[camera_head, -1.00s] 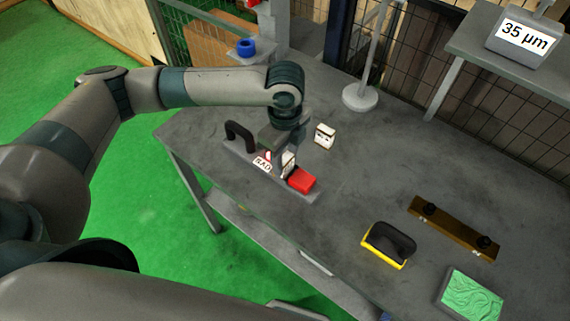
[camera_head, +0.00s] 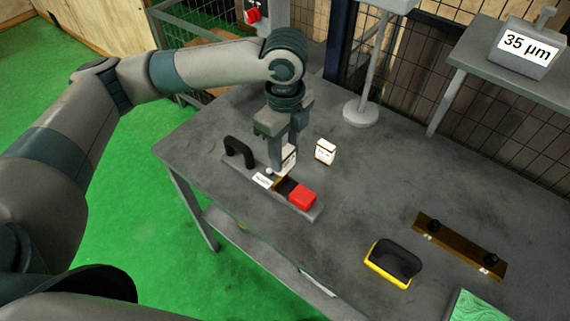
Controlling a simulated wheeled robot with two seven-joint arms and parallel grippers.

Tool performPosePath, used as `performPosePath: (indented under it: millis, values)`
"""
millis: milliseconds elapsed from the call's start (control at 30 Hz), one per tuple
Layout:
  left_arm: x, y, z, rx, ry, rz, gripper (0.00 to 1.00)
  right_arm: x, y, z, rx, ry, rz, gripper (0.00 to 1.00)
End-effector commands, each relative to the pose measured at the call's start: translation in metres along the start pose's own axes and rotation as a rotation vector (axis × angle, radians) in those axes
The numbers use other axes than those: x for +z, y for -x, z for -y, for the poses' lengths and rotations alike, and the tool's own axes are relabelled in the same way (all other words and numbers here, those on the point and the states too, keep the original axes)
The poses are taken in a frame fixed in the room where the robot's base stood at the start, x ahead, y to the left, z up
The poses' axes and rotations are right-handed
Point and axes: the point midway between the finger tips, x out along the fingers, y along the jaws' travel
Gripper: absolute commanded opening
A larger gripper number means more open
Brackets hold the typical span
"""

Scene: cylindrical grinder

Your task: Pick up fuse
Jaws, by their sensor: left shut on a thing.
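My left gripper (camera_head: 282,160) points down over the grey fuse holder (camera_head: 314,211) and is shut on a white fuse (camera_head: 290,157). The fingers hide part of this fuse. It appears raised just above the holder, where a dark slot (camera_head: 284,186) shows beneath. The holder has a black handle (camera_head: 238,150) at its left end, a white label (camera_head: 262,180) and a red block (camera_head: 303,196). A second white fuse (camera_head: 325,151) stands upright on the table to the right of the gripper. My right gripper is not in view.
On the grey table (camera_head: 350,215) lie a black and yellow tool (camera_head: 393,263), a brown bar with black knobs (camera_head: 458,245) and a green block (camera_head: 478,307). A lamp-like stand (camera_head: 361,112) and a 35 µm sign (camera_head: 526,46) are behind. The table's middle is clear.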

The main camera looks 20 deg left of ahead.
Motion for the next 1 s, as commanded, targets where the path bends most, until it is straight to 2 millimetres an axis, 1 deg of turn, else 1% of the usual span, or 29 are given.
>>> performPosePath:
  millis: [100,233,1000]
  values:
    - [-0.0003,0.0097,0.0002,-0.001,-0.001,-0.001,0.10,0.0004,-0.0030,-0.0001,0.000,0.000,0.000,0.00]
    - [-0.0002,0.0141,-0.0001,-0.001,-0.001,0.000,0.10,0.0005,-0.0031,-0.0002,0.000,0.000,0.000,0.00]
    - [0.0004,0.0137,-0.0006,0.000,0.013,0.000,0.10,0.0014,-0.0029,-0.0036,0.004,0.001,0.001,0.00]
